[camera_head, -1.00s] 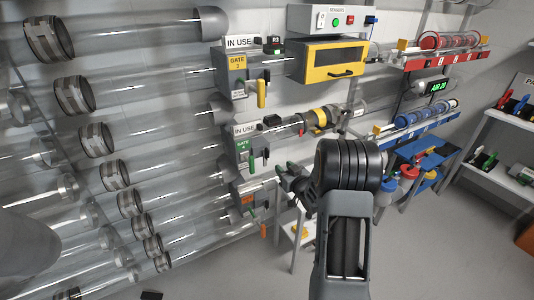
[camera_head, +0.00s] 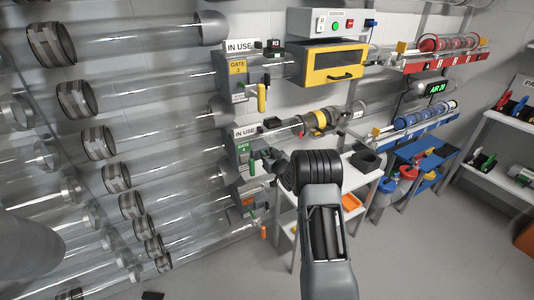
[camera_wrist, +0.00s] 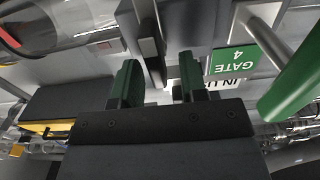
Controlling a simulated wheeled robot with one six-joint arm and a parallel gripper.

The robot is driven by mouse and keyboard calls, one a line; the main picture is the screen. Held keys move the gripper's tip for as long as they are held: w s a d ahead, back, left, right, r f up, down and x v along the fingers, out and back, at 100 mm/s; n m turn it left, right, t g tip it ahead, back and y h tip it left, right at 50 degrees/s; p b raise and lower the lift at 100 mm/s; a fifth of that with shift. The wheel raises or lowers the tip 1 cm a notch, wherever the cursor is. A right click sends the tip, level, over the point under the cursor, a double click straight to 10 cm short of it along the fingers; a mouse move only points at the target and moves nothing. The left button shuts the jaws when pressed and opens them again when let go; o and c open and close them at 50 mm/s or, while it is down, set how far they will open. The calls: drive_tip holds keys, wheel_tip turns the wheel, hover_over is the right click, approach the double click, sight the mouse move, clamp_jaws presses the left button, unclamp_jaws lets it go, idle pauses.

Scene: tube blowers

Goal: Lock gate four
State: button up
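Gate four (camera_head: 243,157) is a grey box with a green label, under an "IN USE" sign (camera_head: 245,131) on a clear tube. Its green handle (camera_head: 252,168) hangs at the front. In the wrist view the "GATE 4" label (camera_wrist: 232,61) appears upside down, and the large green handle (camera_wrist: 293,82) is at the right. My gripper (camera_head: 270,157) is at the front right of gate four in the head view. In the wrist view my gripper (camera_wrist: 157,82) has its green-padded fingers apart, with a grey upright plate (camera_wrist: 149,48) beyond the gap. Contact cannot be told.
Gate three (camera_head: 238,77), with a yellow handle, is above, and another gate with an orange label (camera_head: 248,200) is below. A yellow-fronted box (camera_head: 333,64) is at upper right. A white table (camera_head: 345,190) stands behind my arm. The floor at lower right is clear.

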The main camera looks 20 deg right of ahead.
drive_tip(key=shift+w, duration=0.2)
drive_tip(key=shift+c, duration=0.3)
clamp_jaws()
